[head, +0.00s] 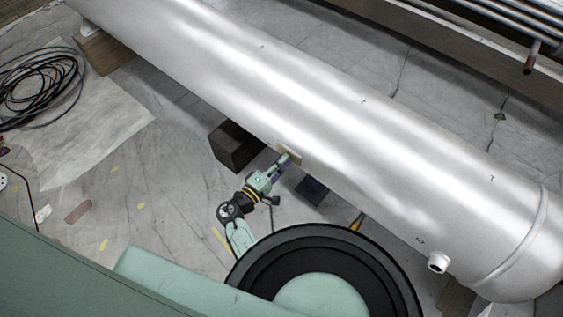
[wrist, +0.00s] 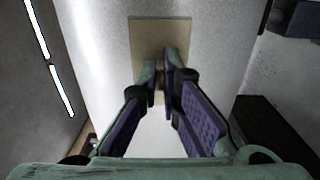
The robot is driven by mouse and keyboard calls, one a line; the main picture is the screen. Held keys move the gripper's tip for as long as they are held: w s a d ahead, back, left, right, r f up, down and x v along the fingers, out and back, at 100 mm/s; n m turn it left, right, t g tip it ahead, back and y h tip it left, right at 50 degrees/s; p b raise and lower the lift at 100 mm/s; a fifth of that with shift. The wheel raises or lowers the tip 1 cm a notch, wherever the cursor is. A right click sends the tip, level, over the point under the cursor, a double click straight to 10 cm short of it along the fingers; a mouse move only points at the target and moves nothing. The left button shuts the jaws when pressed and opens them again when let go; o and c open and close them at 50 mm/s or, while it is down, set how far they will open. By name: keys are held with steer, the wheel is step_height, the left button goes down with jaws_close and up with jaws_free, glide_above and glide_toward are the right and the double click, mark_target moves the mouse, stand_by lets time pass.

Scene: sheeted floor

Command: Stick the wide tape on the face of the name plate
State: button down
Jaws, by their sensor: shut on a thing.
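A flat beige rectangle, which looks like the wide tape (wrist: 160,35), lies against the side of the silver tank. It also shows in the head view (head: 291,153), small and at the tank's lower side. My gripper (wrist: 160,73) has its fingertips close together over the middle of the rectangle, shut on the tape. In the head view my gripper (head: 284,161) reaches up to the tank's side. I cannot make out the name plate apart from the beige piece. The thin part between the fingertips is hidden.
The large silver tank (head: 330,110) runs diagonally across the head view, with a short pipe fitting (head: 438,262) at lower right. A dark block (head: 235,147) stands under it, left of my gripper. Coiled black cable (head: 40,85) lies on the sheeted floor.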

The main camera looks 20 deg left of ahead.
steer(key=c, duration=1.7)
jaws_free()
steer(key=v, duration=1.2)
steer(key=shift+r, duration=0.1)
